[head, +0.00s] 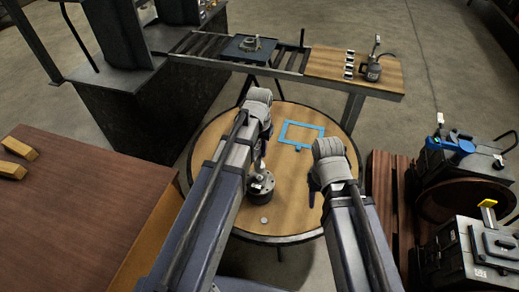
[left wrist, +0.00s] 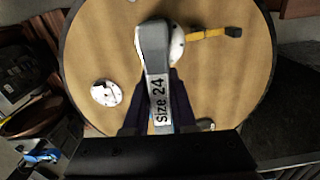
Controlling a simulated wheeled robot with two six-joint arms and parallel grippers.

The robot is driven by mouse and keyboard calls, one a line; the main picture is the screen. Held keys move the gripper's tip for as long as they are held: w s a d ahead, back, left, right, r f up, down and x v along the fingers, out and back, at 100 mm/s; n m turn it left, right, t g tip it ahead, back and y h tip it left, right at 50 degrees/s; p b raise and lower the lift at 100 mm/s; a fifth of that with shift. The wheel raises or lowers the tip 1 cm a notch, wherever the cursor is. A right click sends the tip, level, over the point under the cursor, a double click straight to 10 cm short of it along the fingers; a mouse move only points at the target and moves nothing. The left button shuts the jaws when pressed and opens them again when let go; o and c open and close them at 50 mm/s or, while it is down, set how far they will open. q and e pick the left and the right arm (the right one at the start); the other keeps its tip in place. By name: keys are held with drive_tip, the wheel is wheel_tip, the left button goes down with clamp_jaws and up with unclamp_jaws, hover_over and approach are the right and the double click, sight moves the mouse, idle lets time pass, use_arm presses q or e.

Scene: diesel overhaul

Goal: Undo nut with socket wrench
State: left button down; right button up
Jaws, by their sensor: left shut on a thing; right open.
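My left gripper (head: 263,145) is shut on a grey socket wrench (left wrist: 153,48), labelled "Size 24" in the left wrist view. It is over the round wooden table (head: 225,150). The wrench head overlaps a pale round part (left wrist: 176,42) in the left wrist view. In the head view a dark round part (head: 259,186) stands just below the gripper. I cannot tell whether the socket sits on a nut; no nut shows clearly. My right gripper (head: 314,188) is open and empty over the table's right side.
A blue square outline (head: 301,124) lies on the table. A small disc (head: 264,220) lies near its front edge. A yellow-handled tool (left wrist: 208,34) shows in the left wrist view. A bench with rollers (head: 290,59) stands behind; black cases (head: 455,160) stand at right.

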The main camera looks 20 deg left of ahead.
sight(259, 165)
use_arm(q)
drive_tip(key=m, duration=0.3)
drive_tip(key=f+m, duration=0.1)
drive_tip(key=m, duration=0.1)
drive_tip(key=shift+m+b, duration=0.35)
drive_tip(key=shift+m, duration=0.05)
drive_tip(key=m, duration=0.5)
drive_tip(key=shift+f+b, duration=0.3)
drive_tip(key=shift+b, duration=0.05)
wheel_tip(259, 165, down, 3)
drive_tip(key=b, duration=0.3)
drive_tip(key=shift+f, duration=0.15)
